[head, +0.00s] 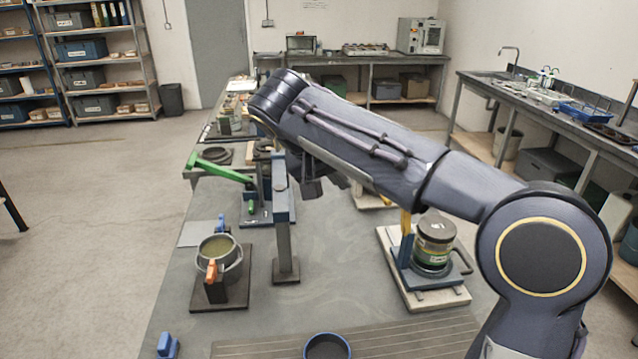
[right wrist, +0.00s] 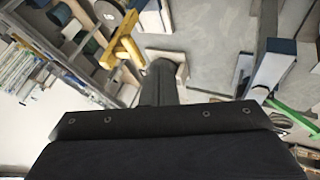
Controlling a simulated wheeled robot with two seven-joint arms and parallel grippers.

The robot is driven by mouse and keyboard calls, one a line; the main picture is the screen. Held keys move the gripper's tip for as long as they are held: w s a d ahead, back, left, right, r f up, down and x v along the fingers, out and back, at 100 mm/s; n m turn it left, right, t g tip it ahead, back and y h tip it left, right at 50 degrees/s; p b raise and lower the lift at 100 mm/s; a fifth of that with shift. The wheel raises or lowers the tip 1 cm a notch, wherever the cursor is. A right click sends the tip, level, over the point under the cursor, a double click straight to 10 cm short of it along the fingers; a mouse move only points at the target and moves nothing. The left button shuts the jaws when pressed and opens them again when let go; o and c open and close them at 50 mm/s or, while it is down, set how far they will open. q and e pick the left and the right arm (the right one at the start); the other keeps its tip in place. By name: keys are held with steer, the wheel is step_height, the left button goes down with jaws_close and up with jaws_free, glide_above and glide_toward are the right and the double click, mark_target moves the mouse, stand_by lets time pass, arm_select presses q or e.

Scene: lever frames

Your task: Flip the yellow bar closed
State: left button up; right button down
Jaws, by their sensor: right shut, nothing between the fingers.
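The yellow bar (head: 406,221) stands up at the back left of a blue base (head: 428,279) that holds a dark jar (head: 435,245) with a green label. My forearm hides its upper part in the head view. In the right wrist view the yellow bar (right wrist: 123,42) shows more fully, left of the fingertips and apart from them. My right gripper (head: 312,187) hangs below the wrist, left of the yellow bar, partly hidden by the arm. Its closed fingers (right wrist: 160,68) point up the right wrist view with nothing held. My left gripper is not in view.
A blue-grey post (head: 283,235) stands left of the jar. A green lever (head: 222,170) is farther left. A pot with an orange clip (head: 212,270) sits at front left. A blue-rimmed cup (head: 327,346) stands at the near edge. The table between is clear.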

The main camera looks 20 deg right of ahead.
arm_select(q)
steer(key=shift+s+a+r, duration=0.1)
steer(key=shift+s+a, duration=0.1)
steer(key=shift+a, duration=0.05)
arm_select(e)
steer(key=shift+w+a+r, duration=0.4)
steer(key=shift+w+a, duration=0.2)
steer(key=shift+a, duration=0.2)
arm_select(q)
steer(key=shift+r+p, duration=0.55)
arm_select(e)
steer(key=w+d+f, duration=0.2)
steer(key=d+f, duration=0.5)
steer(key=d, duration=0.2)
steer(key=shift+d+f, duration=0.15)
steer(key=shift+d, duration=0.15)
